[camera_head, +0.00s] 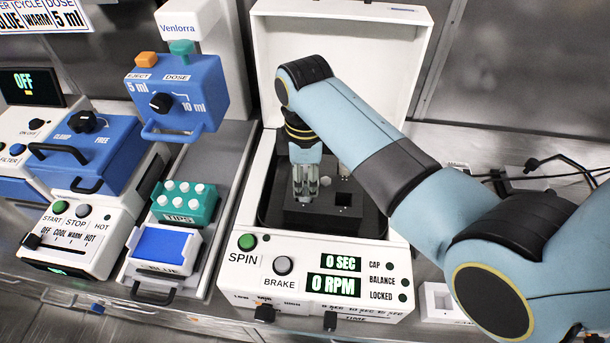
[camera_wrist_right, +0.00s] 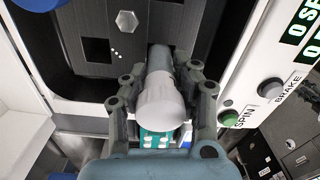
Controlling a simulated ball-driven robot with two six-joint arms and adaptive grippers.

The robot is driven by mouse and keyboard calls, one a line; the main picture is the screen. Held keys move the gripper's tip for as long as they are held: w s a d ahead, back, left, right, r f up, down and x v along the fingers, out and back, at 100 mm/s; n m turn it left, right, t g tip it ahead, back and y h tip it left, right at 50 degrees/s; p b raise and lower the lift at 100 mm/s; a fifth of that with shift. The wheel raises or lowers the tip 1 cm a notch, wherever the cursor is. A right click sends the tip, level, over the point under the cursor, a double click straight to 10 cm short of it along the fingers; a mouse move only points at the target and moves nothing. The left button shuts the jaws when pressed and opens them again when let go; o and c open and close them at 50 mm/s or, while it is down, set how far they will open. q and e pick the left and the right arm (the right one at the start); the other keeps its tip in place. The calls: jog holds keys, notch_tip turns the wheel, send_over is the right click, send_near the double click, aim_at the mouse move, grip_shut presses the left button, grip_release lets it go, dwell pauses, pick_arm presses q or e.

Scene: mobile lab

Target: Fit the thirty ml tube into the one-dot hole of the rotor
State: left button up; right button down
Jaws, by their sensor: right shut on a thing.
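The tube (camera_wrist_right: 163,95), pale grey with a broad whitish cap, is between the fingers of my right gripper (camera_wrist_right: 162,108), which is shut on it. In the head view my right gripper (camera_head: 306,186) points down over the left part of the dark rotor (camera_head: 325,218), inside the open centrifuge. In the wrist view the tube's far end is at a dark opening in the rotor (camera_wrist_right: 90,18); how deep it sits I cannot tell. The one-dot mark is not readable. My left gripper is out of view.
The centrifuge's white lid (camera_head: 340,50) stands open behind my arm. Its front panel (camera_head: 320,275) reads 0 SEC and 0 RPM. A green tips rack (camera_head: 184,203) and a blue dosing unit (camera_head: 178,95) stand to the left. Cables lie at the right.

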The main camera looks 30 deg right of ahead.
jog(key=shift+f+b, duration=0.6)
jog(key=shift+f, duration=0.55)
jog(key=c, duration=0.9)
grip_release()
jog(key=shift+c, duration=0.2)
notch_tip(320, 180, up, 12)
